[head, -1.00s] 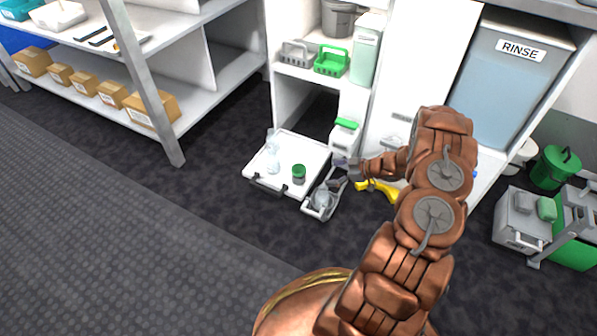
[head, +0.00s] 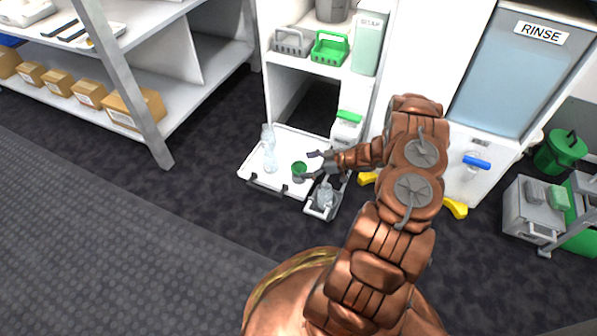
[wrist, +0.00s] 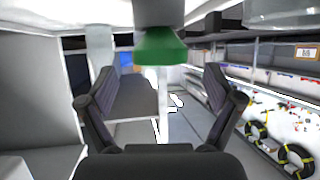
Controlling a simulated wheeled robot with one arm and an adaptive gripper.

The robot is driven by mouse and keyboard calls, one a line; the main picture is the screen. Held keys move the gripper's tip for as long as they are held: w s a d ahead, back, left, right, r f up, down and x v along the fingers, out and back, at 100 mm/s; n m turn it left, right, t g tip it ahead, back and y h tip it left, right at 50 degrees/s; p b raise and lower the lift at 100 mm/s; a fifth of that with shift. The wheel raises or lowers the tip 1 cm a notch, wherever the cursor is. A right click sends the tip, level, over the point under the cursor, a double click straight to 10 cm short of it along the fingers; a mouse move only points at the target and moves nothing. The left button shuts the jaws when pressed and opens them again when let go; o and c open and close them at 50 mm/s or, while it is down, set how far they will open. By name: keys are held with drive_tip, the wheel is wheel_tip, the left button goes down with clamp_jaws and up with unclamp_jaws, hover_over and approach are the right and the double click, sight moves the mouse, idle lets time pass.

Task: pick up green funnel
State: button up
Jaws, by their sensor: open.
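The green funnel (head: 299,169) looks like a small round green piece with a darker lower part, on the white tray (head: 262,180) at its right side. My gripper (head: 309,166) is open and reaches in from the right, its fingertips beside the green piece. I cannot tell whether they touch it. In the wrist view the two dark fingers stand apart with nothing clasped between them. A green flared piece (wrist: 160,49) under a grey cylinder shows above and ahead of the finger gap, probably the funnel.
A clear bottle (head: 269,150) stands on the tray to the left. A grey tub (head: 322,200) with a clear item sits just below my gripper. A white container with a green cap (head: 348,117) stands behind, by the open cabinet.

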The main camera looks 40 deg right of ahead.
sight(299, 167)
drive_tip(key=b+x, duration=0.1)
drive_tip(key=x, duration=0.2)
drive_tip(key=shift+w+a+f, duration=0.15)
drive_tip(key=shift+a+f, duration=0.05)
drive_tip(key=shift+f, duration=0.15)
drive_tip(key=c, duration=1)
drive_tip(key=shift+r, duration=0.2)
